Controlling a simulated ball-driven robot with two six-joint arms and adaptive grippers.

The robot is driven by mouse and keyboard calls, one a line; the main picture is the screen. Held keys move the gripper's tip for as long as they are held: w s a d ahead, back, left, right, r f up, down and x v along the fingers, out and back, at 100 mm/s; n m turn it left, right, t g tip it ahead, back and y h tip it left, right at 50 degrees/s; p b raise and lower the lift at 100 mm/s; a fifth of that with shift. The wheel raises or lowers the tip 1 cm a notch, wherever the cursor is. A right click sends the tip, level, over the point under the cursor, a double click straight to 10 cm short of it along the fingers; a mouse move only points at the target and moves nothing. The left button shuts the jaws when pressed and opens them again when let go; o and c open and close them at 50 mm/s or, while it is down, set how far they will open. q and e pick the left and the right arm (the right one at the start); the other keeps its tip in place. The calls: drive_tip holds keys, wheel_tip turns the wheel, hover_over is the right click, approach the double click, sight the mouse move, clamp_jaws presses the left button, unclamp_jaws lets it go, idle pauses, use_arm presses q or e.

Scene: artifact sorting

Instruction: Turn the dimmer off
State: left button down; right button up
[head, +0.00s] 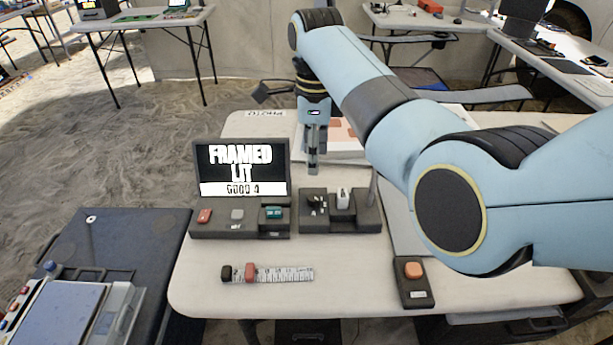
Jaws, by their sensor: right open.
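A dark console (240,230) stands on the white table, with a screen (241,170) reading "FRAMED LIT" and "GOOD 4". A red control (204,215), a grey one (237,214) and a teal one (273,212) sit along its front. I cannot tell for sure which control is the dimmer. My right gripper (313,170) is open and points down, right of the screen. It appears empty, above or behind a stepped dark block (368,218) that carries a small white piece (343,195). My left gripper is out of view.
A dark box with an orange button (413,270) lies at the front right. A scale strip (290,275) with a red piece (250,272) lies at the front. A grey case (130,235) stands left of the table. My right arm covers much of the table's right side.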

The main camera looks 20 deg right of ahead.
hover_over(314, 197)
wheel_tip(314, 197, down, 6)
drive_tip(key=shift+r+b, duration=0.15)
drive_tip(key=shift+b, duration=0.3)
wheel_tip(314, 197, down, 3)
drive_tip(key=shift+b, duration=0.4)
drive_tip(key=shift+f, duration=0.85)
drive_tip(key=shift+c, duration=1.3)
drive_tip(key=c, duration=0.4)
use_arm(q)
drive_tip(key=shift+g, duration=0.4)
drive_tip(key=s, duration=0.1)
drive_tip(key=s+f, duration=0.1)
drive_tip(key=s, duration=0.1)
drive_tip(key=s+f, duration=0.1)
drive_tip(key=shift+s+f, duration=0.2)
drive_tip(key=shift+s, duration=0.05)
use_arm(e)
clamp_jaws()
